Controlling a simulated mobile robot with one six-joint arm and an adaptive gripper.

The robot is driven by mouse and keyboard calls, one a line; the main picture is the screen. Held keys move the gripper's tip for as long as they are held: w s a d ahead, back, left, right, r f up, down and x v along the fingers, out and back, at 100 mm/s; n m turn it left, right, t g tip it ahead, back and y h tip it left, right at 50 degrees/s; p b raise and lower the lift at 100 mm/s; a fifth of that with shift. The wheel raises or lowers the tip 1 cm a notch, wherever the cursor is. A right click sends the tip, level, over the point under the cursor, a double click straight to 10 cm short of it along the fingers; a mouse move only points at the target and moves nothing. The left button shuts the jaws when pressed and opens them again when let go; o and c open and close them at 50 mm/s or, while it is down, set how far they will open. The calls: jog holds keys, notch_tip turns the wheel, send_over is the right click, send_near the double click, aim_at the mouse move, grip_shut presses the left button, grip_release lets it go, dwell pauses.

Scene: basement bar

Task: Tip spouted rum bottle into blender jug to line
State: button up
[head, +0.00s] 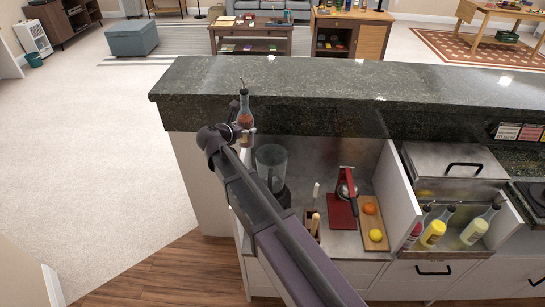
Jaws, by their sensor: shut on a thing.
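The rum bottle (245,111), with amber-brown contents and a thin spout on top, stands about upright in my gripper (246,130). My gripper is shut on the lower part of the bottle, beside the bar's raised edge. The clear blender jug (271,159) stands on the steel counter, to the right of and below the bottle in the head view. The bottle and the jug look apart. The jug looks empty; no fill line can be made out. My arm covers part of the blender's dark base.
A dark stone bar top (330,90) runs behind the work counter. Right of the jug stand a small tool holder (312,227), a red citrus press (342,207) and a board (373,238) with an orange and a lemon. A white divider (398,190) closes off the right side.

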jog(key=shift+m+t+y, duration=0.3)
jog(key=shift+m+y, duration=0.1)
jog(key=shift+m, duration=0.1)
jog(key=f+b, duration=0.2)
jog(key=a+f+b, duration=0.1)
jog(key=f, duration=0.1)
jog(key=shift+w, duration=0.3)
jog(key=shift+w+a+r, duration=0.1)
jog(key=shift+a+r, duration=0.15)
jog(key=shift+r, duration=0.1)
jog(key=shift+w+a+r+m+y, duration=0.1)
jog(key=shift+w+a+m+y, duration=0.1)
jog(key=shift+a+m+y, duration=0.3)
jog(key=w+a+f+m+t+y+b, duration=0.1)
jog(key=w+a+f+m+t+b, duration=0.15)
jog(key=f+b, duration=0.3)
jog(key=w+a+f+m+t+y+b, duration=0.1)
jog(key=a+f+m+b, duration=0.25)
jog(key=b, duration=0.35)
notch_tip(320, 180, up, 6)
jog(key=m+p, duration=0.1)
jog(key=m+t+p, duration=0.1)
jog(key=m+p, duration=0.1)
jog(key=shift+f+m+y+p, duration=0.25)
jog(key=shift+m+y+p, duration=0.05)
jog(key=shift+w+a+r+m+t, duration=0.1)
jog(key=shift+r+m+t, duration=0.35)
jog(key=shift+r+m, duration=0.3)
dwell(3.1)
